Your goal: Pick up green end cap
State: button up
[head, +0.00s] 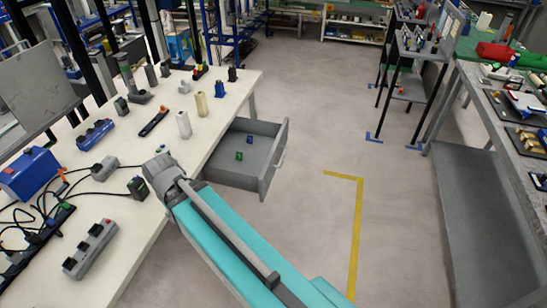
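A small green piece (239,155), which looks like the green end cap, lies on the floor of the open grey drawer (272,165). A small blue piece (249,139) lies just behind it, apart from it. Another dark piece with green on it (137,185) stands on the white table, left of my arm; I cannot tell whether it is an end cap. My arm reaches from the bottom edge to a grey joint over the table's edge, left of the drawer. My gripper's fingers do not show.
The white table (215,85) holds several blocks, cables, a blue toolbox (30,172) and power strips (90,248). The drawer juts into the aisle. The grey floor (310,130) with yellow tape (357,220) is clear. A workbench (480,100) and shelf cart (412,88) stand at right.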

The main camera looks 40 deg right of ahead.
aim_at(239, 155)
jog(key=z, duration=0.05)
jog(key=k, duration=0.9)
jog(key=z, duration=1)
jog(key=i, duration=1)
